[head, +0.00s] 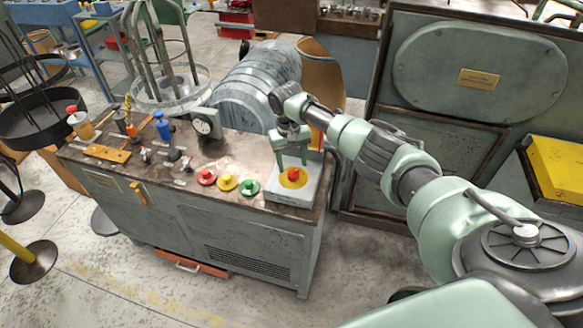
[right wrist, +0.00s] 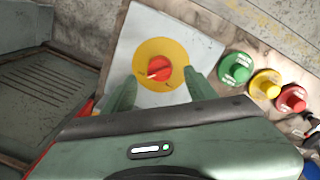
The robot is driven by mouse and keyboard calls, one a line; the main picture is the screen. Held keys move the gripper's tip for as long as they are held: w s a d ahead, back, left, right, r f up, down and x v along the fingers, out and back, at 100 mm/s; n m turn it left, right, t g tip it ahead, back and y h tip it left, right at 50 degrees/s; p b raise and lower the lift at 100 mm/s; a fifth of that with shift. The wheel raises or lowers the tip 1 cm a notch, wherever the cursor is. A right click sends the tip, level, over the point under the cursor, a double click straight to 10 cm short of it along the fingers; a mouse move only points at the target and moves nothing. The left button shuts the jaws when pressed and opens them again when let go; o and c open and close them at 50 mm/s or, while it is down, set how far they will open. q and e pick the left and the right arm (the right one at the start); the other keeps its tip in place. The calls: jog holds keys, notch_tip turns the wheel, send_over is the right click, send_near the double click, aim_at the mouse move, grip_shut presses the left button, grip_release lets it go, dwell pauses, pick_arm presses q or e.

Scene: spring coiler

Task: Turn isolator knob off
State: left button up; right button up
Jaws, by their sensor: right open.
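The isolator knob (head: 293,174) is red on a round yellow plate, set on a pale grey box (head: 305,198) at the right end of the console top. In the right wrist view the knob (right wrist: 158,69) sits between and just beyond the fingertips, with a pale mark on its left part. My right gripper (head: 292,155) is over the box, pointing down, its green fingers apart. In the right wrist view the open fingers (right wrist: 158,82) stand either side of the yellow plate (right wrist: 178,52); I see no contact with the knob. My left gripper is not in view.
Green (head: 249,187), yellow (head: 227,182) and red (head: 206,176) buttons line the console top (head: 185,190) left of the box. A gauge (head: 205,123) and a blue-topped lever (head: 163,127) stand further left. A large green cabinet (head: 430,160) stands behind my right arm.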

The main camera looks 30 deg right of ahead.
aim_at(293, 171)
notch_tip(293, 171, down, 3)
jog(key=shift+r, duration=0.1)
jog(key=shift+w+d+f, duration=0.15)
jog(key=shift+f, duration=0.7)
jog(key=shift+c, duration=1.2)
grip_shut()
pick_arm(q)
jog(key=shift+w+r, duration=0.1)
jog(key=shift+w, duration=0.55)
